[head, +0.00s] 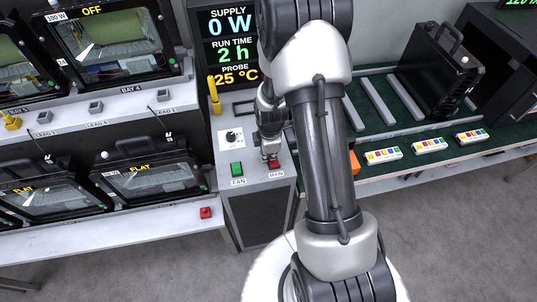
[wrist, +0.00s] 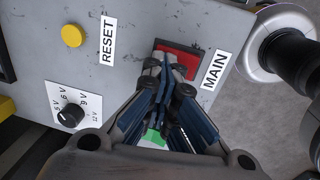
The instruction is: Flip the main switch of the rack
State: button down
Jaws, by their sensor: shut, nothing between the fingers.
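The main switch is a red rocker (head: 274,164) at the front right of the grey rack panel, above the label MAIN. In the wrist view the red switch (wrist: 178,58) sits in a dark frame beside the MAIN label (wrist: 215,70). My gripper (head: 269,156) is shut and empty, with its fingers pointing down at the switch. In the wrist view the fingertips (wrist: 163,68) overlap the lower left part of the switch and hide it. I cannot tell whether they touch it.
A green FAN switch (head: 237,169) is left of the main switch. The panel also has a yellow RESET button (wrist: 73,36) and a voltage knob (wrist: 71,115). The rack display (head: 229,47) reads 0 W, 2 h and 25 °C.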

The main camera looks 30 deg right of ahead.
aim_at(270, 164)
jog(key=shift+s, duration=0.15)
jog(key=shift+s+a, duration=0.25)
jog(key=shift+s, duration=0.45)
jog(key=shift+w+r, duration=0.1)
jog(key=shift+r, duration=0.05)
jog(key=shift+r+p, duration=0.25)
jog(key=shift+p, duration=0.05)
notch_tip(270, 164, up, 13)
jog(key=s+p, duration=0.1)
jog(key=p, duration=0.3)
jog(key=shift+s+a+p, duration=0.2)
jog(key=shift+s+p, duration=0.15)
jog(key=shift+r, duration=0.1)
jog(key=shift+w+d+r, duration=0.25)
jog(key=shift+w, duration=0.35)
